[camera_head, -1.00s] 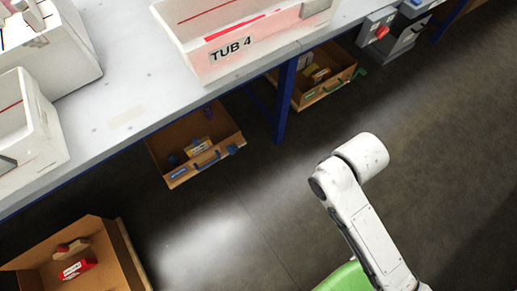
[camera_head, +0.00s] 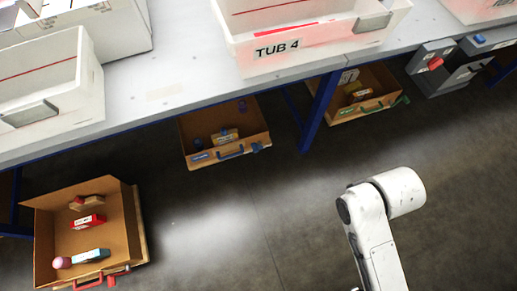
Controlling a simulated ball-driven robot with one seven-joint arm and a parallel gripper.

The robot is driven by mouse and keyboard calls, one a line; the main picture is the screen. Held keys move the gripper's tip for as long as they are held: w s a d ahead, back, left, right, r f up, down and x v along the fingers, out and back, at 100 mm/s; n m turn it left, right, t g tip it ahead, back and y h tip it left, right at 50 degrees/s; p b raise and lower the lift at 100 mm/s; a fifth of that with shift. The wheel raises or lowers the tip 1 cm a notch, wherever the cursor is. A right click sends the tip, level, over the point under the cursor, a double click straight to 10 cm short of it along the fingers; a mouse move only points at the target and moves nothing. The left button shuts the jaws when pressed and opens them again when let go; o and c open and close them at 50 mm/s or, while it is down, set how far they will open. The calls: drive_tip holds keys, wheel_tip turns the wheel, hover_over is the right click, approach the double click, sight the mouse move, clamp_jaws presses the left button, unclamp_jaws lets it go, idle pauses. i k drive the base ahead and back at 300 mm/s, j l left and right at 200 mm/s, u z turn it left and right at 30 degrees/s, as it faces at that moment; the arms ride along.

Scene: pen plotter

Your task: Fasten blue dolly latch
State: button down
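The blue dolly (camera_head: 243,161) is a brown open box on the floor under the table, left of centre, with a blue handle (camera_head: 231,152) along its front edge. A small blue piece (camera_head: 256,147) sits at the right end of that edge and looks like the latch. I cannot tell whether it is fastened. A yellowish box and a small blue item lie inside. My arm (camera_head: 370,225) shows at the lower right, well apart from the dolly. My gripper is not in view.
A red-handled brown box (camera_head: 128,225) stands at lower left, and a green-handled one (camera_head: 385,80) under the table at right. A blue table leg (camera_head: 320,110) stands between the blue and green boxes. The white table (camera_head: 150,95) carries TUB 4 (camera_head: 240,60). Floor in front is clear.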

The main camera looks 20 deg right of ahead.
sight(255, 146)
drive_tip(key=i+j, duration=0.2)
drive_tip(key=j, duration=0.2)
drive_tip(key=i+j, duration=0.45)
drive_tip(key=j, duration=0.3)
drive_tip(key=i+j, duration=0.25)
drive_tip(key=j, duration=0.15)
drive_tip(key=l+z, duration=0.05)
